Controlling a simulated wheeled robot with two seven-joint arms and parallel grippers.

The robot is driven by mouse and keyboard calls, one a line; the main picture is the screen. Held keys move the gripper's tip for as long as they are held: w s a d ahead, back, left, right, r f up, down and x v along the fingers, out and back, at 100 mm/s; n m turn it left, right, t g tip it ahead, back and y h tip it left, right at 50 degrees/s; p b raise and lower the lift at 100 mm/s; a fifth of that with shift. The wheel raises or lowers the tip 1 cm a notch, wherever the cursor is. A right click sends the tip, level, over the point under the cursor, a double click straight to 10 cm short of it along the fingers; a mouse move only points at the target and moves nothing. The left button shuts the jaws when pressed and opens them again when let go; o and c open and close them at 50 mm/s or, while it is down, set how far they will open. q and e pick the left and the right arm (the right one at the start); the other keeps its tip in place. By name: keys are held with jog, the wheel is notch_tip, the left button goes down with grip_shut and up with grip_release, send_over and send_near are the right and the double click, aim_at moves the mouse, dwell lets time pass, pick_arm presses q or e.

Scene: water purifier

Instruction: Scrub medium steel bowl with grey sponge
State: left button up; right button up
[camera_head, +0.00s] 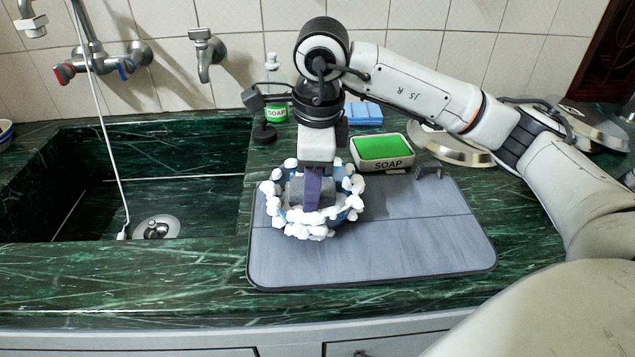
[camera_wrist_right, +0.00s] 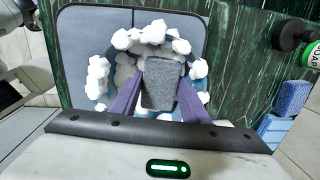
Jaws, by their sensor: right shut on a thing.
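The bowl (camera_head: 342,206) sits on the grey mat (camera_head: 420,245), left of its middle. Clumps of white foam ring its rim and hide most of its metal. My right gripper (camera_head: 313,196) points down into the bowl from above, with purple fingers. It is shut on the grey sponge (camera_wrist_right: 162,85), which is between the fingers inside the bowl in the wrist view. The sponge's lower side is hidden, so I cannot tell whether it touches the bowl. My left gripper is not in view.
A soap dish (camera_head: 381,152) with a green top stands behind the mat, near blue sponges (camera_head: 363,113) and a soap bottle (camera_head: 275,100). Steel lids (camera_head: 450,147) lie at the back right. The sink (camera_head: 90,200) is at left. The mat's right side is clear.

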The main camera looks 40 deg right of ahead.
jog(key=shift+a, duration=0.8)
jog(key=shift+s+d+b, duration=0.2)
jog(key=shift+s, duration=0.65)
jog(key=shift+s+d+b, duration=0.15)
jog(key=shift+s+d, duration=0.05)
jog(key=shift+s, duration=0.6)
